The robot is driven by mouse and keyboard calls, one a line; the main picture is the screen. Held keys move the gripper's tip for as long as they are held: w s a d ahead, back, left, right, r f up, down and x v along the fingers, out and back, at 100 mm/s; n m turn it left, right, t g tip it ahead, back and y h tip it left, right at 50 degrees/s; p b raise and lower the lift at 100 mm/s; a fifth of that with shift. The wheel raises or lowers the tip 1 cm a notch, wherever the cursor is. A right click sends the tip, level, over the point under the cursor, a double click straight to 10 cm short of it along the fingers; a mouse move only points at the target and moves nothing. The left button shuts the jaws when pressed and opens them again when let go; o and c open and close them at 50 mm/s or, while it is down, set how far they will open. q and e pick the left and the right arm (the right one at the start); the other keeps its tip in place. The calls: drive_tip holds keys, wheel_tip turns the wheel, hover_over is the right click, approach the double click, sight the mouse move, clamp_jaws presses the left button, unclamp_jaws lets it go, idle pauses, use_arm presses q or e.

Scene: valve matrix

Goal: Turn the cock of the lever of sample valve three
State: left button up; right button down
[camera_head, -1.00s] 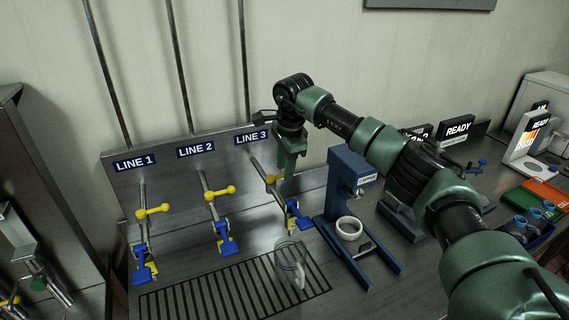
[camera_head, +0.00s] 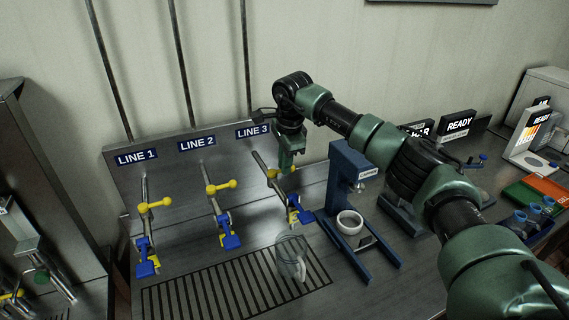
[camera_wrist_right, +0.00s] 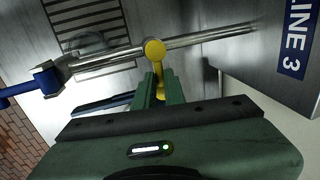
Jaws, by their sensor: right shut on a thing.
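The line 3 valve is a metal pipe with a yellow lever (camera_head: 272,174) and a blue-handled tap (camera_head: 301,214) lower down. In the right wrist view its yellow lever (camera_wrist_right: 155,50) shows a round knob, with its stem running down between the green fingers. My right gripper (camera_head: 287,168) is shut on this lever, and it also shows in the right wrist view (camera_wrist_right: 158,92). The fingers hide part of the lever. The label LINE 3 (camera_head: 252,131) is on the panel above. My left gripper is not in view.
The line 2 lever (camera_head: 221,187) and line 1 lever (camera_head: 154,203) stand to the left. A clear mug (camera_head: 290,258) stands on the drain grate (camera_head: 215,297). A blue stand (camera_head: 344,190) with a white cup (camera_head: 349,223) is close on the right.

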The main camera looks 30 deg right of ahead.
drive_tip(key=shift+s+d, duration=0.1)
drive_tip(key=shift+d, duration=0.1)
drive_tip(key=shift+s+a+f+m+g+h+b, duration=0.1)
drive_tip(key=shift+s+a+m+g+h+b, duration=0.55)
drive_tip(key=shift+m, duration=2.3)
drive_tip(key=shift+s+a+f+m+g+h+b, duration=0.25)
drive_tip(key=shift+a+m+b, duration=0.7)
drive_tip(key=shift+m, duration=1.95)
drive_tip(key=shift+s+a+r+m+g+h+b, duration=0.2)
drive_tip(key=shift+s+a+m+b, duration=0.45)
drive_tip(key=shift+m, duration=2.3)
drive_tip(key=shift+a+f, duration=0.1)
drive_tip(key=shift+f, duration=0.1)
drive_tip(key=c, duration=1.5)
unclamp_jaws()
drive_tip(key=shift+r, duration=0.25)
